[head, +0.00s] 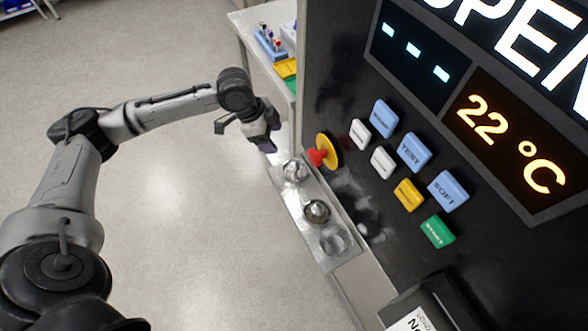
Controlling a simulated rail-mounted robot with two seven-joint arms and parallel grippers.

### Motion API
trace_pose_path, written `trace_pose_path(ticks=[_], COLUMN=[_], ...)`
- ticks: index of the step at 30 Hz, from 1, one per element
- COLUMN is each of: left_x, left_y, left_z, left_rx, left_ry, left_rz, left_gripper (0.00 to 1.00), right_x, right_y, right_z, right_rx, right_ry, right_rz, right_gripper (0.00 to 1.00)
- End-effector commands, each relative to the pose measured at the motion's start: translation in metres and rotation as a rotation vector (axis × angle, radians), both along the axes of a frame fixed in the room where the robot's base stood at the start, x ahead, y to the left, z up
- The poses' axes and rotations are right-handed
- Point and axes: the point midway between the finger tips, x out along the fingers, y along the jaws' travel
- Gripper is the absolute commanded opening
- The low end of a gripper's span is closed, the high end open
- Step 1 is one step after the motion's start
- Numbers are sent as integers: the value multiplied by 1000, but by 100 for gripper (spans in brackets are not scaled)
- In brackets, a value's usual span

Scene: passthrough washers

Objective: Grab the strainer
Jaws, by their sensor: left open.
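A narrow metal ledge (301,218) along the front of the dark machine carries several round metal fittings. The far fitting (294,170) is bright silver, the middle fitting (317,211) has a dark rim with a shiny centre, and the near fitting (335,241) looks like a flat ring or recess. I cannot tell for sure which of them is the strainer. My left gripper (244,134) is open and empty, a short way beyond and left of the far fitting, apart from it. My right gripper is out of view.
A red knob on a yellow disc (328,150) sticks out beside the ledge. The machine's panel has several coloured buttons (413,152) and a display reading 22 °C (510,143). A bench with a blue tube rack (270,45) stands behind. Open floor (190,230) lies left of the ledge.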

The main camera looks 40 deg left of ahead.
Motion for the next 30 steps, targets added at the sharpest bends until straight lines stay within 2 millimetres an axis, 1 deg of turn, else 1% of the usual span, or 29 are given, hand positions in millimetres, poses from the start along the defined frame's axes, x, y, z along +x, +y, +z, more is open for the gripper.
trace_pose_path(ticks=[2,9,12,15,18,25,30], left_x=[3,13,16,19,20,21,23], left_y=[2,-11,-16,-20,-22,-24,-31], left_z=[-4,-40,-54,-63,-69,-76,-92], left_rx=[-3,-7,-5,-5,-4,-4,-5], left_ry=[0,1,1,0,0,0,0], left_rz=[5,6,6,5,5,5,4], left_gripper=[67,67,67,67,67,67,67], right_x=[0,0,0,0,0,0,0], right_y=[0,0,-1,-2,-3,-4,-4], right_z=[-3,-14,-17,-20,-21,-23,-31], right_rx=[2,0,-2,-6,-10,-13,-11], right_ry=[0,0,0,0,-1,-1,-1], right_rz=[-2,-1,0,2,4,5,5], right_gripper=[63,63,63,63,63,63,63])
